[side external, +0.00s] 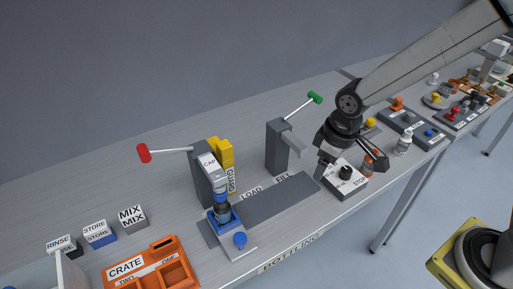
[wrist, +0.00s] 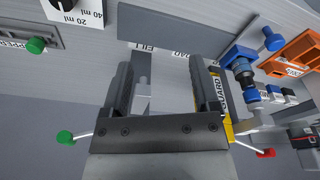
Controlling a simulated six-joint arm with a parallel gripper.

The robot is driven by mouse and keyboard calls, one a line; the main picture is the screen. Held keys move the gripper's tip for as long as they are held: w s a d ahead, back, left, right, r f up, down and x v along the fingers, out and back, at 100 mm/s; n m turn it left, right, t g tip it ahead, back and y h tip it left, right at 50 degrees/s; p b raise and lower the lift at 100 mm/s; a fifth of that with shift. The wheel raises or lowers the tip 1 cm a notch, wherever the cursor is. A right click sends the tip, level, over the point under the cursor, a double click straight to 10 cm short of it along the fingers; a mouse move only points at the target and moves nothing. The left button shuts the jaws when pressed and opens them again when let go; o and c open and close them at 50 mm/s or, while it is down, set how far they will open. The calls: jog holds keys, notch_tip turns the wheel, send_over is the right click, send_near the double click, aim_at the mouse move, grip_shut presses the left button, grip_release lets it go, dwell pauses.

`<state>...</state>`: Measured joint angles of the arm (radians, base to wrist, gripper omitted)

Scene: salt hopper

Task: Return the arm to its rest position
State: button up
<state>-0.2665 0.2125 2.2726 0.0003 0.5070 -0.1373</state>
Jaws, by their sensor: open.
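My gripper (side external: 350,168) hangs at the right of the bottling bench, above and beside the box with a black knob (side external: 346,172). In the wrist view its two dark fingers (wrist: 162,65) are spread wide apart, with nothing held between them. The grey fill post (side external: 278,146) with its green-tipped lever (side external: 315,98) stands to the left of the gripper in the side view. In the wrist view, the FILL label (wrist: 149,47) shows between the fingers, apart from them.
The capping post (side external: 206,178) has a red-tipped lever (side external: 144,153), a yellow guard (side external: 226,152) and a blue holder (side external: 222,218) with a dark bottle. An orange crate (side external: 150,268) lies front left.

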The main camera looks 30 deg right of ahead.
jog(key=s+d+m, duration=0.4)
jog(key=s+d, duration=0.2)
jog(key=d, duration=0.3)
jog(key=shift+d+m+t, duration=0.2)
jog(key=shift+m+t, duration=0.1)
jog(key=shift+t, duration=0.1)
